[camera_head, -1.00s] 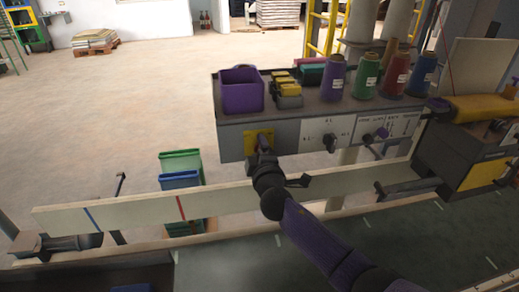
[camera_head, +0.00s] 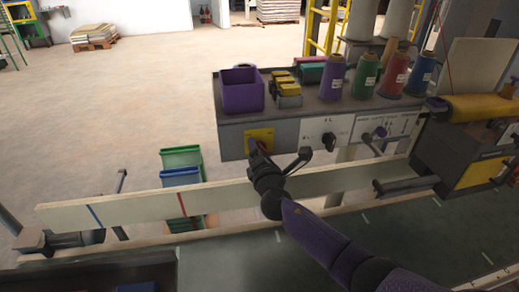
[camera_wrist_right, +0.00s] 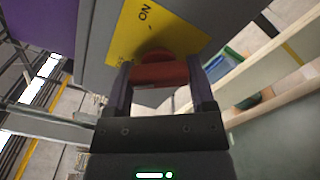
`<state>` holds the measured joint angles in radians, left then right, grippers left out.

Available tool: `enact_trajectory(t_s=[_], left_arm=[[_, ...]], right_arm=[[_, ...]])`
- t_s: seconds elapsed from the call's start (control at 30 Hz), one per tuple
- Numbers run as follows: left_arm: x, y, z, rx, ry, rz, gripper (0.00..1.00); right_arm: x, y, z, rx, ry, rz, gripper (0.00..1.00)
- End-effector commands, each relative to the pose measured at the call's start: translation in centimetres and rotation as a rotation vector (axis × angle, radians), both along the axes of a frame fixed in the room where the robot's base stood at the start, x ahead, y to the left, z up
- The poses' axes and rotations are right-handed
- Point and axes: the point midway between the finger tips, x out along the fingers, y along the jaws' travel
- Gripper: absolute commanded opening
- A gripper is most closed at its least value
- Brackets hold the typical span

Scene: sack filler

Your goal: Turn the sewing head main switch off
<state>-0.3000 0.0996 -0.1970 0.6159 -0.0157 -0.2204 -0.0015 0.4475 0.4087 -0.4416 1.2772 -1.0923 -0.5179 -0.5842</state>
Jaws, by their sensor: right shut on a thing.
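The main switch is a red knob (camera_wrist_right: 160,70) on a yellow plate (camera_head: 259,140) at the left of the grey control box's front face. In the head view my right gripper (camera_head: 256,155) reaches the plate from below and hides most of the knob. My left gripper is not in view.
The grey box (camera_head: 232,140) also carries a black selector (camera_head: 329,140) and another knob (camera_head: 380,132). A purple bin (camera_head: 242,92) and several thread cones stand on top. A pale rail (camera_head: 130,209) runs below, with green and blue crates (camera_head: 181,178) behind it.

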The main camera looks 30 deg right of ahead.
Motion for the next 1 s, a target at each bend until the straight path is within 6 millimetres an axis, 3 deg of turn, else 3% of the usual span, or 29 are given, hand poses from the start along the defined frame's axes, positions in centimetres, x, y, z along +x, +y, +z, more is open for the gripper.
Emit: enact_trajectory(t_s=[0.33,0.9,0.93,1.0], left_arm=[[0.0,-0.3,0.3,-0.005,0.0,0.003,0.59],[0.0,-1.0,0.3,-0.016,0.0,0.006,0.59],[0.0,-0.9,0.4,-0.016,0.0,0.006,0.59],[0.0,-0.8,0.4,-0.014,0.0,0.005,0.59]], right_arm=[[-0.1,0.0,-0.2,-0.129,0.037,0.001,0.12],[-0.1,0.0,-0.3,-0.155,0.044,0.001,0.12],[-0.1,0.0,-0.3,-0.155,0.044,0.001,0.75],[-0.1,0.0,-0.2,-0.155,0.044,0.001,0.9]])
